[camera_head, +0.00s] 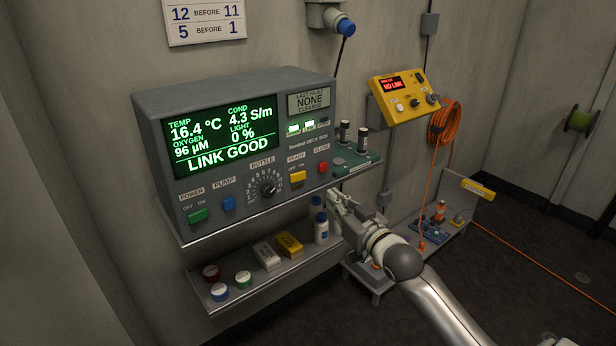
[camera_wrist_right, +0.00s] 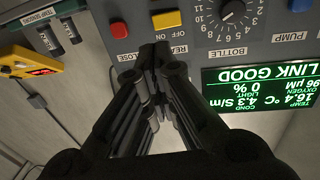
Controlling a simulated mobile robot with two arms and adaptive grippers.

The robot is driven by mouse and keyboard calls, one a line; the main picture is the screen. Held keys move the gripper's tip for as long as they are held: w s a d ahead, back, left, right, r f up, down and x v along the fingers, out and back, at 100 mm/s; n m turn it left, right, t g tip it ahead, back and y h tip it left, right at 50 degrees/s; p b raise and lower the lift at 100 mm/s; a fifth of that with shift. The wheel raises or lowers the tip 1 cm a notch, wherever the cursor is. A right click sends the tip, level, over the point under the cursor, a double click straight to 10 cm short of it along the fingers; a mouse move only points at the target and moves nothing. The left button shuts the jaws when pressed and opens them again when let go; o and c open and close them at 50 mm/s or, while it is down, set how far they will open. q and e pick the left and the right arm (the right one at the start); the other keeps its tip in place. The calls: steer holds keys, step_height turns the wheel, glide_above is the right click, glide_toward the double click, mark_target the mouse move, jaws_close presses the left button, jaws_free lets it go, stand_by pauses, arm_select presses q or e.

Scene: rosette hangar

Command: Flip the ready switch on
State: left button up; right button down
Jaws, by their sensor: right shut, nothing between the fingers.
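The ready switch (camera_head: 298,176) is a yellow rocker under the READY label on the grey deck box (camera_head: 240,165), with OFF and ON printed above it. I cannot tell which way it is set. In the right wrist view the yellow ready switch (camera_wrist_right: 166,19) shows upside down, just beyond the fingertips. My right gripper (camera_head: 336,197) is in front of the box, to the lower right of the switch. In the wrist view its fingers (camera_wrist_right: 155,50) are together and empty, apart from the switch as far as I can tell. My left gripper is out of view.
A red close button (camera_head: 323,167), bottle dial (camera_head: 266,185), blue pump switch (camera_head: 228,203) and green power switch (camera_head: 197,215) share the panel. The screen (camera_head: 222,135) reads LINK GOOD. Below, a shelf (camera_head: 217,305) holds bottles, jars and boxes. A yellow unit (camera_head: 404,96) hangs right.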

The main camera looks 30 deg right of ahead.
steer(key=p, duration=0.2)
glide_toward(301, 170)
steer(key=w, duration=0.4)
steer(key=shift+w+d, duration=0.2)
steer(key=shift+w, duration=0.7)
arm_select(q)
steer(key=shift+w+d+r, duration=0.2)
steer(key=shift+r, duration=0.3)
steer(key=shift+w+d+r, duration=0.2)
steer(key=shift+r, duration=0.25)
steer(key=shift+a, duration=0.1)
arm_select(e)
steer(key=shift+w, duration=0.1)
steer(key=shift+w+d, duration=0.1)
steer(key=shift+w, duration=0.1)
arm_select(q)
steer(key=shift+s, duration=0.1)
